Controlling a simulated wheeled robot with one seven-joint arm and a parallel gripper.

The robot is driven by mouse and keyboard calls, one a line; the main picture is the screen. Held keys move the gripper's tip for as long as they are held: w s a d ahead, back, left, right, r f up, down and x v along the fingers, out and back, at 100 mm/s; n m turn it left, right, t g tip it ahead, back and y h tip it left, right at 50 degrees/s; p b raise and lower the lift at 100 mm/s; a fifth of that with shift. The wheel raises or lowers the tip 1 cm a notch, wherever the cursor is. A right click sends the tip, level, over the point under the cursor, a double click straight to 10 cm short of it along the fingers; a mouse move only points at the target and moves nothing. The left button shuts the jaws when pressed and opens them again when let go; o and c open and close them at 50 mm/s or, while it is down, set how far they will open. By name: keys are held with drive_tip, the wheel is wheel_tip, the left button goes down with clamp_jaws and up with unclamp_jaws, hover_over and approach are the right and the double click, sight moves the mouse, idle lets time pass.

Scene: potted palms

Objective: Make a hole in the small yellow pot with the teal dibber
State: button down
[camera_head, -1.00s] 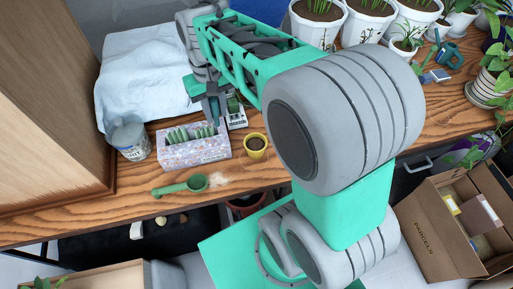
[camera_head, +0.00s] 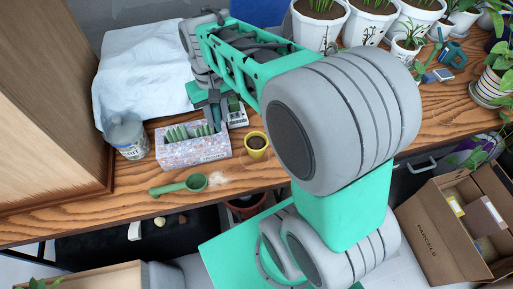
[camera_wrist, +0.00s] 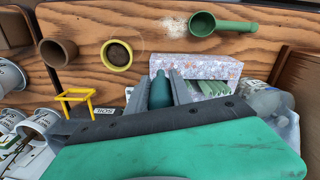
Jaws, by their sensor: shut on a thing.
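The small yellow pot (camera_head: 256,153) stands on the wooden bench, right of a speckled box, with dark soil in it. It also shows in the wrist view (camera_wrist: 117,66), upper left of my gripper. My gripper (camera_wrist: 163,88) is shut on the teal dibber (camera_wrist: 160,92), which sits between the two grey fingers. In the head view my gripper (camera_head: 214,103) is over the back right end of the speckled box, behind and left of the pot. The dibber's tip is hard to make out there. The dibber is apart from the pot.
The speckled box (camera_head: 195,154) holds several green pieces. A green scoop (camera_head: 180,187) lies in front, beside spilled grains. A glass jar (camera_head: 130,140) stands left. A wrist-view brown pot (camera_wrist: 58,52) and yellow frame (camera_wrist: 76,100) are left of my gripper. White pots (camera_head: 318,25) stand behind.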

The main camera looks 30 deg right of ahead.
drive_tip(key=shift+f+b, duration=0.5)
drive_tip(key=shift+f, duration=0.45)
wheel_tip(320, 180, up, 12)
drive_tip(key=p, duration=0.8)
drive_tip(key=shift+f+p, duration=0.15)
drive_tip(key=shift+p, duration=0.25)
drive_tip(key=shift+f, duration=0.15)
